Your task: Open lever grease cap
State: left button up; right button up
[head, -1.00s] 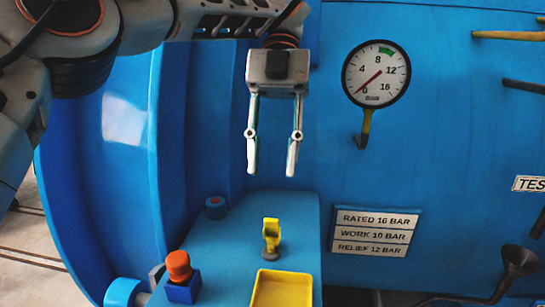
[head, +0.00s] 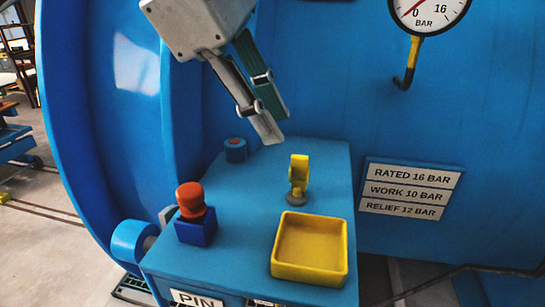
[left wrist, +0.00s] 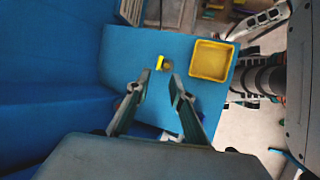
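A small yellow lever cap (head: 299,171) stands upright on a round grey base (head: 297,198) on top of the blue block (head: 255,185). It also shows in the left wrist view (left wrist: 160,62), just beyond the fingertips. My left gripper (head: 275,124) is tilted, above and slightly left of the lever in the head view, and is not touching it. In the left wrist view its two fingers (left wrist: 161,78) stand apart with nothing between them.
A yellow tray (head: 283,272) sits in front of the lever. An orange-red knob (head: 190,198) on a blue base stands at left, and a short blue cylinder (head: 235,150) behind. The blue vessel wall rises behind, with a pressure gauge (head: 428,12) and a rating plate (head: 411,188).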

aim_at(298, 156)
pick_arm(q)
jog(key=x, duration=0.7)
jog(key=shift+d+f, duration=0.1)
jog(key=shift+d, duration=0.2)
grip_shut()
